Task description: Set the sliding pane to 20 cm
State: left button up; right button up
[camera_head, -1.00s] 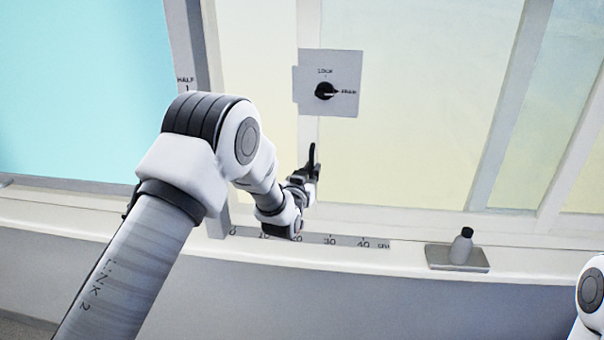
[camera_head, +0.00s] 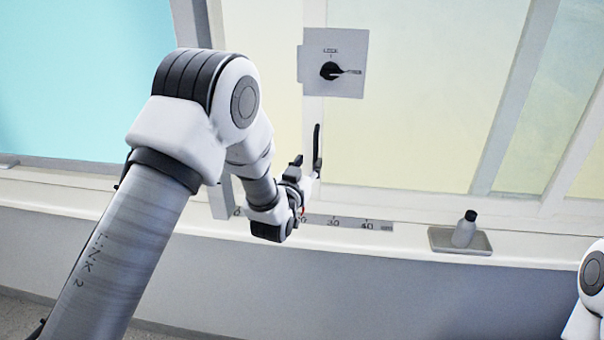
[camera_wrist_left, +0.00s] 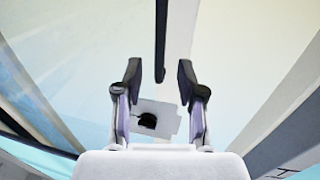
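The sliding pane's pale upright frame (camera_head: 314,113) stands in the middle of the head view, with a black upright bar handle (camera_head: 317,140) on it. A grey plate (camera_head: 349,86) carries a black knob (camera_head: 330,70) whose pointer faces right, toward FREE; LOCK is above it. A centimetre scale (camera_head: 350,222) runs along the sill. A small red mark shows near its 20, partly hidden by my left gripper (camera_head: 305,168). In the left wrist view this gripper (camera_wrist_left: 159,70) is open, with the handle (camera_wrist_left: 161,38) showing between its fingertips; contact cannot be told. My right gripper is out of view.
A grey post (camera_head: 190,22) stands left of the pane. The sill between scale and tray is clear.

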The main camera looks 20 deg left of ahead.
pick_arm(q)
jog(key=s, duration=0.5)
jog(key=shift+s+d, duration=0.15)
jog(key=shift+s, duration=0.05)
jog(key=shift+f, duration=0.1)
jog(key=s+a+f+g, duration=0.1)
jog(key=s+f+g, duration=0.35)
jog(key=f, duration=0.75)
jog(key=s+f+g, duration=0.2)
jog(key=s+f, duration=0.6)
jog(key=f, duration=0.3)
jog(key=s+f+g, duration=0.3)
jog(key=s+g, duration=0.1)
jog(key=s, duration=0.5)
jog(key=s+f+g, duration=0.3)
jog(key=s+f, duration=0.1)
jog(key=s, duration=0.5)
jog(key=s+f+g, duration=0.4)
jog(key=s, duration=0.4)
jog(key=shift+s+d+g+h, duration=0.35)
jog(key=shift+s+h, duration=0.05)
jog(key=shift+w, duration=0.1)
